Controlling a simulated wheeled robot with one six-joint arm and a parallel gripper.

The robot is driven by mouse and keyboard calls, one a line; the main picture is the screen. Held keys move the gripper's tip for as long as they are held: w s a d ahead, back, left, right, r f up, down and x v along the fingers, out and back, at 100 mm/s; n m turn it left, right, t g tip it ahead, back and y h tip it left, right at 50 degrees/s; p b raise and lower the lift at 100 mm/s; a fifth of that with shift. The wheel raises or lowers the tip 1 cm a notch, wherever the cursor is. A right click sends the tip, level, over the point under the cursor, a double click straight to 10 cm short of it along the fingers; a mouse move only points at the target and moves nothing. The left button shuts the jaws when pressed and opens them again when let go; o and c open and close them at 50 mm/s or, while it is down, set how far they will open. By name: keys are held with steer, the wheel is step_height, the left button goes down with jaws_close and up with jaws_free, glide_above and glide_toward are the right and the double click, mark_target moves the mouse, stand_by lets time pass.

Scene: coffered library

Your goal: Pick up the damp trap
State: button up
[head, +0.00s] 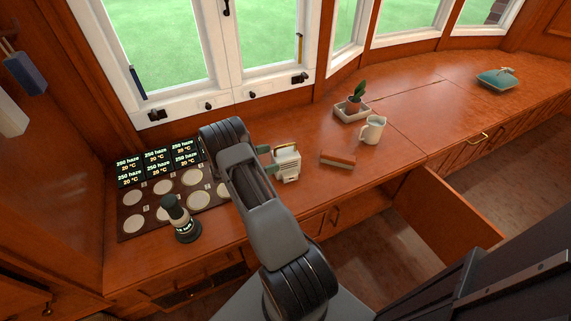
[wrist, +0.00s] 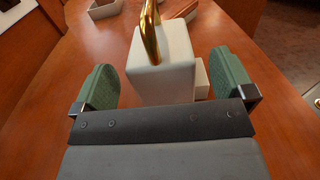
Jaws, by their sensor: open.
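The damp trap is most likely the white box with slots in its side (head: 288,166), standing upright on the wooden counter (head: 310,125). In the wrist view the white box (wrist: 160,82) has a curved gold handle on top. My gripper (wrist: 164,78) is open, with one green finger pad on each side of the box. Gaps show between both pads and the box, so it is not held. In the head view the green fingers reach the box from the left, and my arm hides part of the counter behind it.
An orange-brown block (head: 338,157), a white mug (head: 374,130) and a potted plant (head: 354,103) stand to the right. A dark panel of round pads (head: 150,208) and a dark upright device (head: 180,220) are left. A cabinet door (head: 440,215) hangs open below the counter.

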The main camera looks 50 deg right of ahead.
mark_target(287, 161)
steer(key=shift+x, duration=1.9)
steer(key=shift+f, duration=0.1)
steer(key=c, duration=0.9)
